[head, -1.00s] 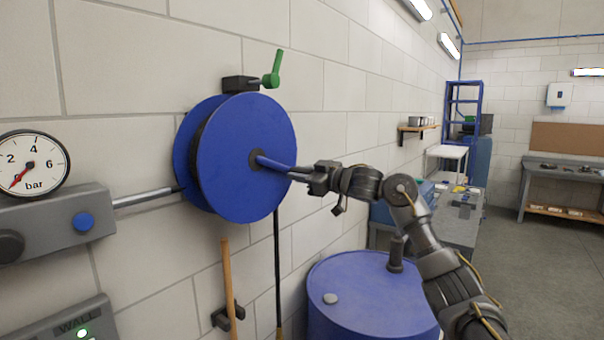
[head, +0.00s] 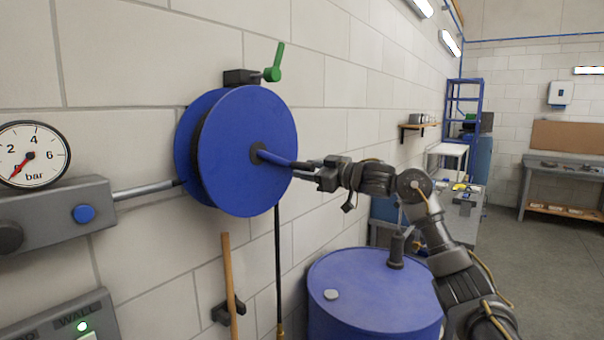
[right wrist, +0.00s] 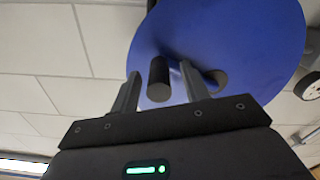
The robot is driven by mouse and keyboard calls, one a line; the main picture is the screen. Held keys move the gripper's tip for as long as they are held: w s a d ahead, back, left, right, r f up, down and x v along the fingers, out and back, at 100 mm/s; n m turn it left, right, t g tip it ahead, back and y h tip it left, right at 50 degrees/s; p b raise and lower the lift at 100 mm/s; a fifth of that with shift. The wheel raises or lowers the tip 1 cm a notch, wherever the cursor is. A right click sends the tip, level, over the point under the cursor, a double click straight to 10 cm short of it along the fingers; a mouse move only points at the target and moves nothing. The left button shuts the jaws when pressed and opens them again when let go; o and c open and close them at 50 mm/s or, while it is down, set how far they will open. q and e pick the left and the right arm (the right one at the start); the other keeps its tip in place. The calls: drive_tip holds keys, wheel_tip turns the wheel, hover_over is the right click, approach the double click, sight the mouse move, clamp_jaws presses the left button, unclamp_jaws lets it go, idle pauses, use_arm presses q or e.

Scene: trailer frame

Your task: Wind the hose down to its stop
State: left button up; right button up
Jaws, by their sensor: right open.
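The blue hose reel (head: 240,185) is on the wall, with a blue crank arm (head: 273,158) at its hub pointing right. The black hose (head: 278,260) hangs below it, with a brass-coloured piece near the lower picture edge. My right gripper (head: 305,167) is at the crank's outer end. In the right wrist view my right gripper (right wrist: 160,72) is open, with the dark crank handle (right wrist: 159,82) between its fingers. I cannot tell whether either finger touches it. My left gripper is out of view.
A green lever (head: 273,73) sits on a dark block above the reel. A pressure gauge (head: 33,155) is at left. A blue drum (head: 370,300) stands under my right arm.

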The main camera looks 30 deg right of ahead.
drive_tip(key=b+v, duration=0.2)
drive_tip(key=v, duration=0.6)
drive_tip(key=shift+s+b, duration=0.15)
drive_tip(key=shift+b, duration=0.15)
